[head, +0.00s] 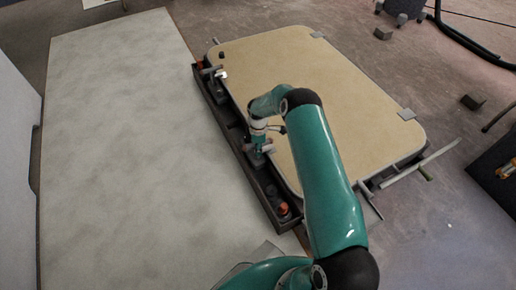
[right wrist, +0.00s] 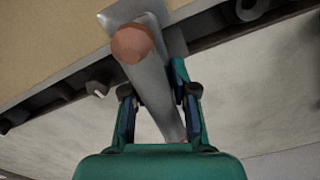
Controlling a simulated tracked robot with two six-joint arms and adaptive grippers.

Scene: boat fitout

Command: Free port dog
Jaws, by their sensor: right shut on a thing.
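The tan hatch panel (head: 330,85) lies in a dark frame (head: 268,190). My right gripper (head: 258,157) is at the middle of the panel's left edge. In the right wrist view, my right gripper (right wrist: 157,95) is shut on a grey dog lever (right wrist: 155,82), with one finger on each side. The lever has a round copper-coloured end or pivot (right wrist: 132,43) and a grey plate beside the tan panel. In the head view the gripper and arm mostly hide this lever. I cannot tell how far it is turned. My left gripper is not in view.
A dog with an orange part (head: 283,208) sits at the frame's near end, another fitting (head: 210,71) at the far end. A pale flat surface (head: 120,130) lies left of the frame. Levers (head: 425,165) stick out at the right. Small blocks (head: 473,102) lie on the floor.

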